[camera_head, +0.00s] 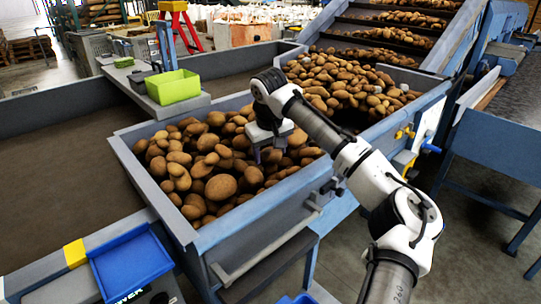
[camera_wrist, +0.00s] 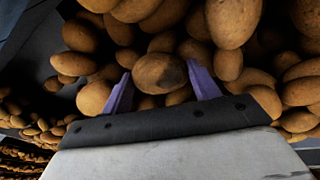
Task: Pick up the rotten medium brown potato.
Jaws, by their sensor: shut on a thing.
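In the wrist view, a medium brown potato (camera_wrist: 160,73) with a dark patch on its right side sits between the two purple fingers of my gripper (camera_wrist: 160,88). The fingers are shut on it from both sides. Other brown potatoes crowd close around it. In the head view my gripper (camera_head: 264,157) is low over the potato heap (camera_head: 222,187) in the blue-grey bin (camera_head: 210,238). The held potato cannot be made out there, as the gripper and heap hide it.
A green bin (camera_head: 174,87) stands on a ledge behind the heap. A blue tray (camera_head: 132,264) is at the front left. A second potato heap (camera_head: 345,88) lies below an inclined conveyor (camera_head: 383,37). The bin's walls surround the gripper.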

